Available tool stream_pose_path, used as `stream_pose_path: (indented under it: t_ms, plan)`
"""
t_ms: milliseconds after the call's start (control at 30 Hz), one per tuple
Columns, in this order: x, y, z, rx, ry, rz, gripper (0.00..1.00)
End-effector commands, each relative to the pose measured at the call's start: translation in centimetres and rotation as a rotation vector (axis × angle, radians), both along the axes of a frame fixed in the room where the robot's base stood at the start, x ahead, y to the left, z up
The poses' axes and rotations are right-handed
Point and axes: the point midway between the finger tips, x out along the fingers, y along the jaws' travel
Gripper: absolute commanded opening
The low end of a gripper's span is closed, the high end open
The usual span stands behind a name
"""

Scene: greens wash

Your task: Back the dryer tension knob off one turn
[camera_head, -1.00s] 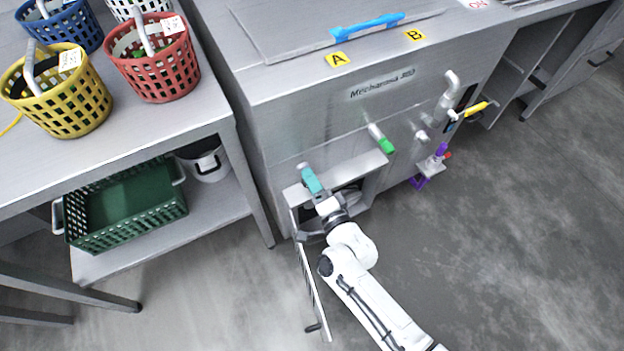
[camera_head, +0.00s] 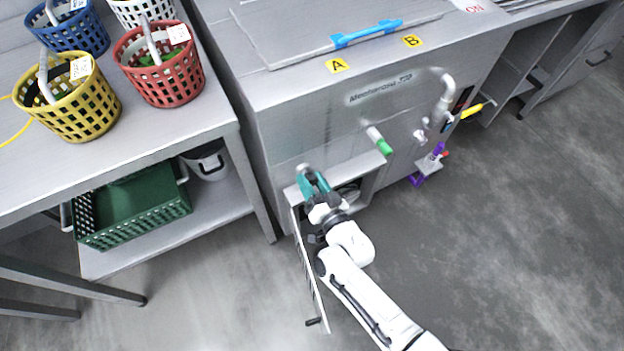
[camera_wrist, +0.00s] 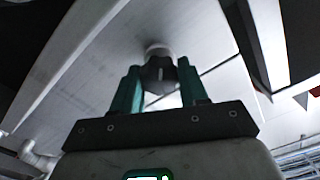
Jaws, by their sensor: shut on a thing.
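The tension knob (camera_wrist: 160,74) is dark with a pale line on it, on a pale round mount under a grey metal surface in the wrist view. My gripper (camera_wrist: 158,70) has its two teal fingers on either side of the knob and is shut on it. In the head view my gripper (camera_head: 313,180) is at the open compartment low on the front of the steel machine (camera_head: 285,115). The knob is mostly hidden by the fingers there.
An open door panel (camera_head: 309,270) hangs beside my arm, close on its left. A green-ended handle (camera_head: 380,142) sticks out of the machine front, right of my gripper. A table with baskets, among them a red one (camera_head: 160,80), stands left.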

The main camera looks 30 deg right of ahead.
Motion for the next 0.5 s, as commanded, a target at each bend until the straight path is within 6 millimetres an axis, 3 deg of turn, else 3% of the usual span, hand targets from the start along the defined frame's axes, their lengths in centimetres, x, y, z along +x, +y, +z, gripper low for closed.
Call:
stream_pose_path:
  t_ms: [500]
  plan:
    - [-0.07, -0.13, -0.01, -0.175, 0.001, -0.004, 0.13]
